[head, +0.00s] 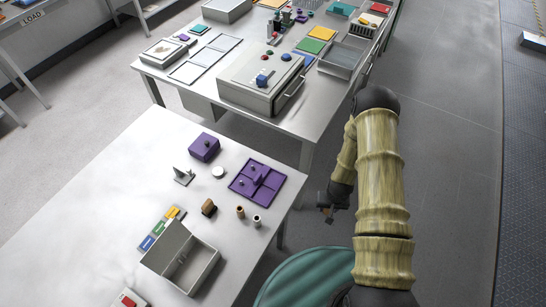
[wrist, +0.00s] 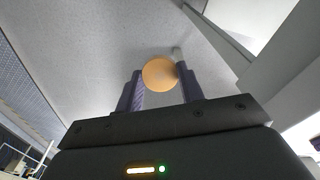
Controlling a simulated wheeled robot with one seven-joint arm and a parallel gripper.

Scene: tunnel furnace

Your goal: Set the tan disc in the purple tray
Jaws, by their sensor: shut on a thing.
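In the wrist view the tan disc (wrist: 160,73), round and orange-tan, sits between the two dark fingertips of my gripper (wrist: 162,85), which is shut on it. In the head view my gripper (head: 326,208) hangs off the right edge of the near table, above the floor; the disc is too small to make out there. The purple tray (head: 235,189) lies on the near table, left of my gripper and apart from it. It has divided compartments, and small purple upright pieces show in it.
On the near table (head: 110,190) are a purple box (head: 204,147), a white disc (head: 218,172), a grey bracket (head: 183,176), small cylinders (head: 240,211) and an open grey box (head: 181,262). A cluttered far table (head: 190,87) stands behind. A green round object (head: 310,280) is below my arm.

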